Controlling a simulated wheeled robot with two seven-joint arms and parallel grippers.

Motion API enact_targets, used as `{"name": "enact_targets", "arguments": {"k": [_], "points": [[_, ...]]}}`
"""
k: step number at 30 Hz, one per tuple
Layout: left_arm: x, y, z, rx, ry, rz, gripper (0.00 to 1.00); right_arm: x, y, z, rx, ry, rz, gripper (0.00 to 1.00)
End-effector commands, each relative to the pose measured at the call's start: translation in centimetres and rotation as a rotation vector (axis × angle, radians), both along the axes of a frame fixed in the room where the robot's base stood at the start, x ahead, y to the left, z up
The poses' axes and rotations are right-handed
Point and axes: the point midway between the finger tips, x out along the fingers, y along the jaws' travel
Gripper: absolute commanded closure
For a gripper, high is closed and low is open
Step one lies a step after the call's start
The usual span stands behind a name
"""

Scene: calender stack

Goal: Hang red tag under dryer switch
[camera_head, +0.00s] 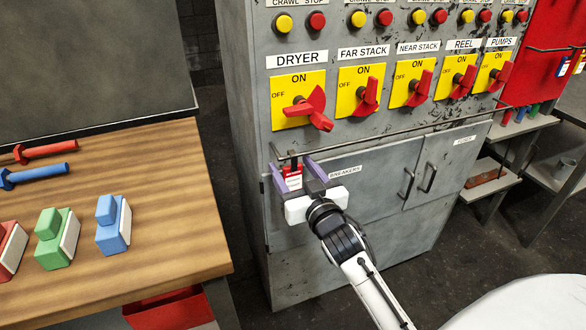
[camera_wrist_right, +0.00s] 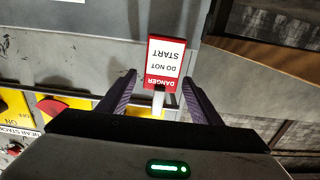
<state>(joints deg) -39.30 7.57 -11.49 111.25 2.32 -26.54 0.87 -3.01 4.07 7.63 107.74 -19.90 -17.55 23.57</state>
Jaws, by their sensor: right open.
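The red tag (camera_head: 293,178), with a white panel, is just below the metal rail (camera_head: 400,132) under the DRYER switch (camera_head: 306,106). It appears to hang from the rail, but the contact is hard to make out. My right gripper (camera_head: 296,172) is open, with its purple fingers on either side of the tag. In the right wrist view the tag (camera_wrist_right: 164,62) reads "DANGER DO NOT START" upside down, just beyond the open fingertips (camera_wrist_right: 159,77), with visible gaps to both fingers. My left gripper is not in view.
The grey cabinet has a row of red-handled switches and buttons above its doors (camera_head: 380,190). At right is a red board (camera_head: 550,40) with hanging tags and shelves below it. Open floor lies between table and cabinet.

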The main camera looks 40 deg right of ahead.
Motion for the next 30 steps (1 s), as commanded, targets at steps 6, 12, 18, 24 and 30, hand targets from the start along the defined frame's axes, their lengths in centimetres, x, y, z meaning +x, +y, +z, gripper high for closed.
{"name": "enact_targets", "arguments": {"k": [6,12,18,24,30], "points": [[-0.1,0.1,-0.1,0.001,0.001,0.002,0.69,-1.3,0.3,-0.1,0.0,0.002,0.0,0.41],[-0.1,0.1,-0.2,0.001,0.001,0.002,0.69,-5.0,1.2,-0.1,0.003,0.003,-0.001,0.41],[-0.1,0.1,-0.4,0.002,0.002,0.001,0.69,-8.4,2.0,0.0,0.003,0.002,-0.001,0.41],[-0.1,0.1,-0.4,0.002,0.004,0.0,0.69,-9.9,2.4,0.1,0.0,0.0,0.0,0.41],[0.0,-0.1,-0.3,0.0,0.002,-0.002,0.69,-10.1,2.5,0.0,0.0,0.004,0.002,0.41]]}}
